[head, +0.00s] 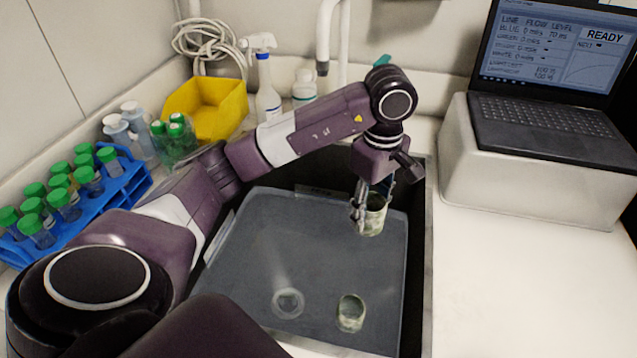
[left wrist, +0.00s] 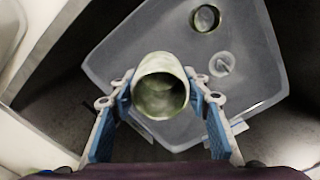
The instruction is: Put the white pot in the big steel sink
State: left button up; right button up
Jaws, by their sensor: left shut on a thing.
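A pale, green-mottled white pot (head: 374,218) is held in my left gripper (head: 371,203) at the back right of the big sink (head: 418,250). In the left wrist view the pot (left wrist: 160,88) sits between the two blue-backed fingers of my left gripper (left wrist: 160,98), its open mouth showing. It appears to be above the sink's grey bottom area, apart from it. A second, similar pot (head: 350,313) stands inside at the front right; it also shows in the left wrist view (left wrist: 206,18). My right gripper is not in view.
A grey tub-like surface (head: 250,250) fills most of the sink, with a round clear ring (head: 288,303) on it. A blue rack (head: 125,185) of green-capped tubes and a yellow bin (head: 215,108) stand at left. A laptop (head: 545,120) on a white block stands at right.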

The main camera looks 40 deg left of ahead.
pick_arm(q)
jog(key=f, duration=1)
jog(key=f+p, duration=0.1)
jog(key=f, duration=0.4)
jog(key=shift+a, duration=0.25)
jog(key=shift+f, duration=0.5)
notch_tip(320, 180, down, 4)
jog(key=shift+r, duration=0.1)
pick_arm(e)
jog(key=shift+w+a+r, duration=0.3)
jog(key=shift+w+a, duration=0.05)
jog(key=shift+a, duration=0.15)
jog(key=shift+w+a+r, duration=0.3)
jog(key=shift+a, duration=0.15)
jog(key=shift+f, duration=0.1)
pick_arm(q)
jog(key=o, duration=0.8)
jog(key=shift+f, duration=0.2)
jog(key=o, duration=0.4)
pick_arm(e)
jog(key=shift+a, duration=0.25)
